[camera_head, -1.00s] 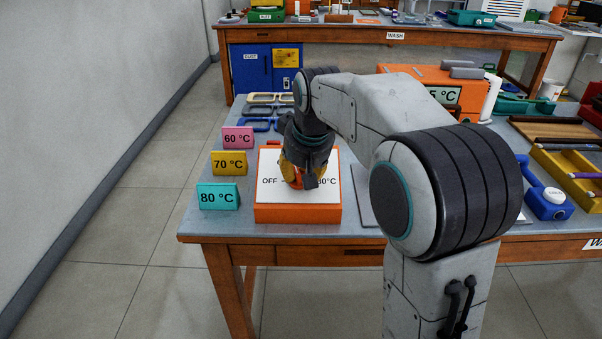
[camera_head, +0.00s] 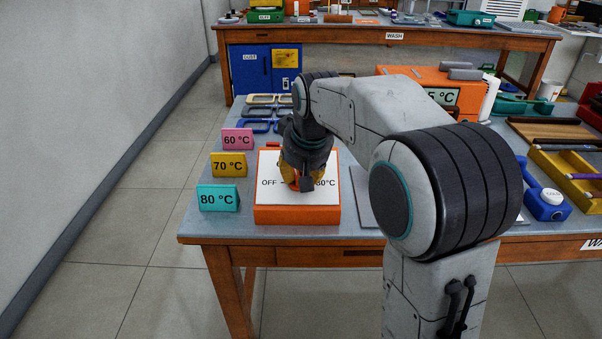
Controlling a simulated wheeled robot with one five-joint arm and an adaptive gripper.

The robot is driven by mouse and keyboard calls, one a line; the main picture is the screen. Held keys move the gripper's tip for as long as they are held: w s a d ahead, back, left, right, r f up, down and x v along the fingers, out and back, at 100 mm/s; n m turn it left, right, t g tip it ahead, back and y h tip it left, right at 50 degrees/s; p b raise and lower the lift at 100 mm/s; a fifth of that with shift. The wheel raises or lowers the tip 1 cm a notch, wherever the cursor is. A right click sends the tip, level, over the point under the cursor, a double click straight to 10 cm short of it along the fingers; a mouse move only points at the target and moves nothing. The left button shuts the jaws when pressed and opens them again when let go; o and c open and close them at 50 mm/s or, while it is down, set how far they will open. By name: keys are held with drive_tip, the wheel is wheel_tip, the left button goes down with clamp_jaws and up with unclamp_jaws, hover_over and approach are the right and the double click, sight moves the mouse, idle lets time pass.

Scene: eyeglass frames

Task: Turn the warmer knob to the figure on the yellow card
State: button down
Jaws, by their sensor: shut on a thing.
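The warmer (camera_head: 270,213) is an orange box with a white top at the front left of the table. Its top shows "OFF" on the left and a partly covered figure ending in "0°C" on the right. My gripper (camera_head: 305,184) points down over the middle of the top, shut on the warmer knob, which is mostly hidden; a bit of orange shows between the fingers. The knob's pointer cannot be made out. The yellow card (camera_head: 229,164) reads 70 °C and stands left of the warmer, between the pink 60 °C card (camera_head: 238,139) and the turquoise 80 °C card (camera_head: 218,198).
Several eyeglass frames (camera_head: 262,112) lie behind the warmer. An orange machine with a °C display (camera_head: 443,96) stands at the back. My arm covers the table's middle.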

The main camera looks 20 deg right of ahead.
drive_tip(key=shift+a, duration=0.1)
drive_tip(key=shift+m+p, duration=0.85)
drive_tip(key=shift+m, duration=0.05)
drive_tip(key=shift+s+f+m+p, duration=0.1)
drive_tip(key=shift+m+p, duration=0.25)
drive_tip(key=shift+m, duration=0.45)
drive_tip(key=shift+s+f+m+t, duration=0.15)
drive_tip(key=shift+m+t, duration=0.1)
drive_tip(key=shift+m, duration=1)
drive_tip(key=shift+f+m+t, duration=0.1)
drive_tip(key=shift+m+t, duration=0.15)
drive_tip(key=shift+m, duration=1)
drive_tip(key=c, duration=1)
unclamp_jaws()
drive_tip(key=shift+c, duration=0.2)
drive_tip(key=shift+r, duration=0.15)
